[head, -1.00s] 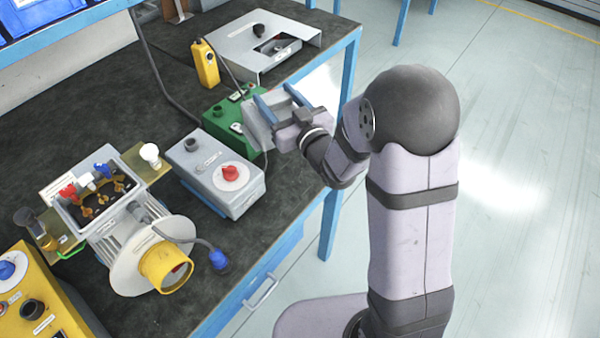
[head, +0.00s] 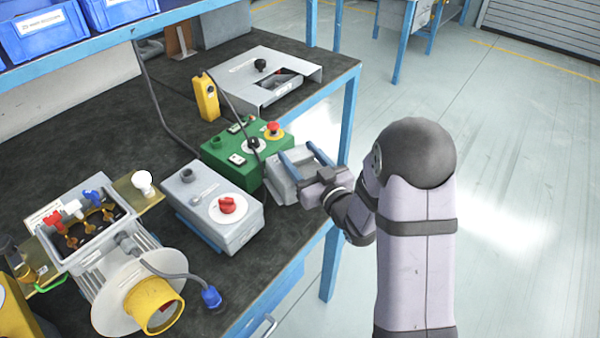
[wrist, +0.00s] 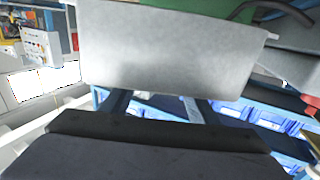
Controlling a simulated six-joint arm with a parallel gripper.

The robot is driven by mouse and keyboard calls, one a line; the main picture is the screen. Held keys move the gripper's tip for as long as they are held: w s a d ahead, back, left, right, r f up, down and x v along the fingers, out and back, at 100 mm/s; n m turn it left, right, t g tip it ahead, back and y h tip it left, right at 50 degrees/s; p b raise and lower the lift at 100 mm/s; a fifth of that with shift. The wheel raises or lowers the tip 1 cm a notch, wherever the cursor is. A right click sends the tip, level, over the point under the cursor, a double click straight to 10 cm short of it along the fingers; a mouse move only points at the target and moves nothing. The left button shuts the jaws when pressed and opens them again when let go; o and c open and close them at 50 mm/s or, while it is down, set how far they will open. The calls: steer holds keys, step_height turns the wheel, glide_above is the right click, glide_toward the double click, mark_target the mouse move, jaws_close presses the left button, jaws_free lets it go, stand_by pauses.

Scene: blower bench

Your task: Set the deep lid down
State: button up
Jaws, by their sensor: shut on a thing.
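The deep lid (head: 283,181) is a light grey, box-like cover. In the head view it is at the front edge of the bench, just in front of the green control box. My gripper (head: 296,150) has its two blue fingers shut on the lid. In the wrist view the lid (wrist: 175,50) fills the upper middle as a broad grey wall, with dark fingers below it. I cannot tell whether its underside touches the bench top.
The green control box (head: 222,152) with a red button stands behind the lid. A grey box with a red knob (head: 227,205) is close to its left. The motor with an open terminal box (head: 110,268) is farther left. A yellow pendant (head: 206,98) and grey plate (head: 300,66) are behind.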

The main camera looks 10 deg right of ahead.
mark_target(300, 169)
steer(key=shift+f, duration=2.55)
steer(key=shift+f+b, duration=0.2)
steer(key=shift+b, duration=0.1)
steer(key=o, duration=1.2)
steer(key=shift+c, duration=0.2)
steer(key=shift+r, duration=0.1)
steer(key=shift+r+p, duration=0.15)
steer(key=shift+p, duration=0.15)
steer(key=p+v, duration=0.1)
steer(key=v, duration=0.9)
steer(key=shift+d, duration=0.1)
steer(key=shift+p+v, duration=0.95)
steer(key=shift+p, duration=0.15)
